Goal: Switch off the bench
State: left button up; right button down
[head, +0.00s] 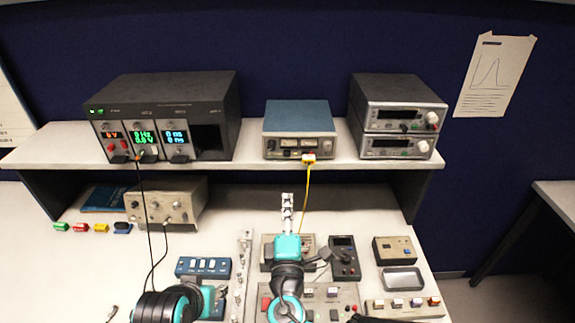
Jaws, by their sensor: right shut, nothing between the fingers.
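A dark modular instrument rack (165,90) stands at the left of the shelf. Its red, green and blue displays (145,136) are lit, and a small green light shows at its upper left. A blue-topped instrument (298,117) stands at mid-shelf. Two stacked grey instruments (398,105) at the right have dark displays. A beige instrument (165,200) sits under the shelf at the left. My right gripper (287,203) is shut and empty, pointing away over the bench, in front of the shelf. My left arm shows at the bottom left; I see no fingers on it.
A blue switch box (203,267), a dark handheld meter (344,257), a tan box (394,249) and a small tray (403,279) lie on the bench. A yellow cable (306,195) hangs from the middle instrument, and black cables hang at the left. Coloured connectors (81,227) lie left.

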aim_at(287, 154)
jog(key=w, duration=0.4)
jog(key=w+r+b, duration=0.1)
jog(key=w, duration=0.4)
jog(key=w+b, duration=0.1)
jog(key=w, duration=0.3)
jog(key=shift+w+r, duration=0.3)
jog(key=shift+w, duration=0.15)
